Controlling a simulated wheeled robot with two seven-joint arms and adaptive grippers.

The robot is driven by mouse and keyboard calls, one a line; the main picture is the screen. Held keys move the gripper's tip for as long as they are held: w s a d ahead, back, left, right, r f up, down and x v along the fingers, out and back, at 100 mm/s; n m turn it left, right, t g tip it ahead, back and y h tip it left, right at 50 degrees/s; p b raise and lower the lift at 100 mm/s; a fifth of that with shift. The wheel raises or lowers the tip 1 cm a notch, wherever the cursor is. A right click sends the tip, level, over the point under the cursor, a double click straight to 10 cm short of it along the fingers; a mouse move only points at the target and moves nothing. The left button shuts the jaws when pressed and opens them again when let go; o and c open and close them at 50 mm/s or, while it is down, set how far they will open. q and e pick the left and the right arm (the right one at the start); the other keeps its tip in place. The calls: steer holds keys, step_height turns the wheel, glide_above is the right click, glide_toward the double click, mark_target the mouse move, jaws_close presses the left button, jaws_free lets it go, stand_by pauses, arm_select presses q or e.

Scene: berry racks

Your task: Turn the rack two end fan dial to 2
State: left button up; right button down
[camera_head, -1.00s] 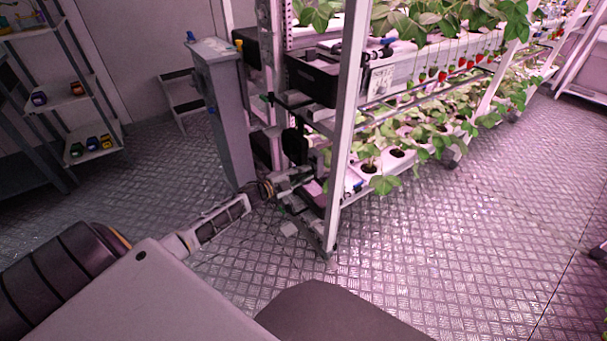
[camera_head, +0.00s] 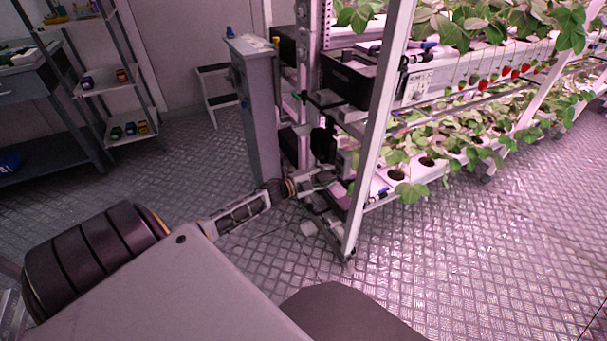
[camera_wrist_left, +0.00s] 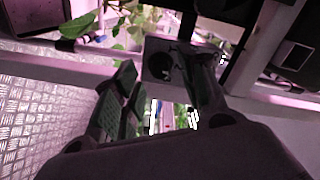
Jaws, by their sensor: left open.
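The berry rack (camera_head: 375,130) stands right of centre in the head view, its white end post towards me. My left gripper (camera_head: 322,180) reaches in low at this end of the rack, beside the post. In the left wrist view the same gripper (camera_wrist_left: 158,75) is open, one finger on each side of the view's middle. Between and just beyond the fingertips is a small grey box (camera_wrist_left: 152,48) with a dark round dial (camera_wrist_left: 160,66) on its face. I cannot tell whether a finger touches the dial. Its setting is not readable. My right gripper is out of view.
A black bin (camera_head: 347,78) sits on the rack end above the gripper. Shelves (camera_head: 118,85) with small coloured items stand at the left. The patterned metal floor (camera_head: 470,260) is clear at the right.

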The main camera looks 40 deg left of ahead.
arm_select(q)
steer(key=v, duration=1)
steer(key=shift+s, duration=0.25)
stand_by(0.3)
steer(key=shift+a+r, duration=0.1)
stand_by(0.5)
